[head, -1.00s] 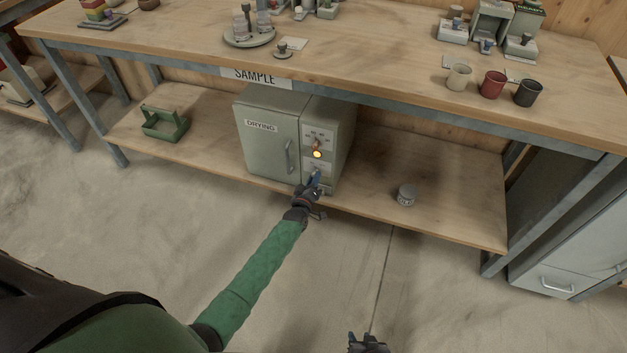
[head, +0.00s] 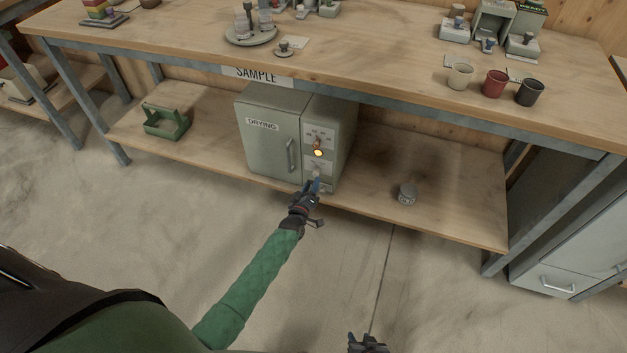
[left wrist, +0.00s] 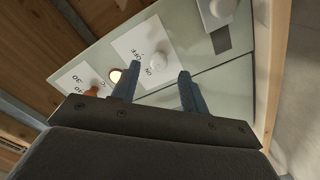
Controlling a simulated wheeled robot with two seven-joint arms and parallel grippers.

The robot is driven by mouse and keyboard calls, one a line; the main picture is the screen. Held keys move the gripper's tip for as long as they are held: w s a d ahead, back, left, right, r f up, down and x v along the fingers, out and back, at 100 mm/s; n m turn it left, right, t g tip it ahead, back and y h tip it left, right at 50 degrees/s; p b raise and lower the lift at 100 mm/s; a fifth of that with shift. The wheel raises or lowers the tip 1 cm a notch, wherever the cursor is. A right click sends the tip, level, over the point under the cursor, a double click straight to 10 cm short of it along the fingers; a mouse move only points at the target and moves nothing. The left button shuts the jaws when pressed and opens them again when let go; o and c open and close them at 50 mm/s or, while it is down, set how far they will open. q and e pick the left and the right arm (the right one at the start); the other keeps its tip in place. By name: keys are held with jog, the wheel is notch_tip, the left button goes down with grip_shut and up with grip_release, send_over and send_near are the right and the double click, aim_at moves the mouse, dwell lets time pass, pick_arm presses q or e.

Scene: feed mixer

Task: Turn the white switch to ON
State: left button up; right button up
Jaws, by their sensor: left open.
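The grey-green drying oven (head: 270,135) stands on the lower shelf, with a control strip on its right. The white switch (head: 316,173) is a small pale knob low on that strip, just above my left fingertips.
Above the switch are a lit amber lamp (head: 318,153) and a red knob (head: 317,143). The oven door has a handle (head: 292,155). The bench top is overhead; the floor in front is clear.

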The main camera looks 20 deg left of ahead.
pick_arm(q)
jog(key=shift+s+a, duration=0.1)
jog(key=shift+s, duration=1.85)
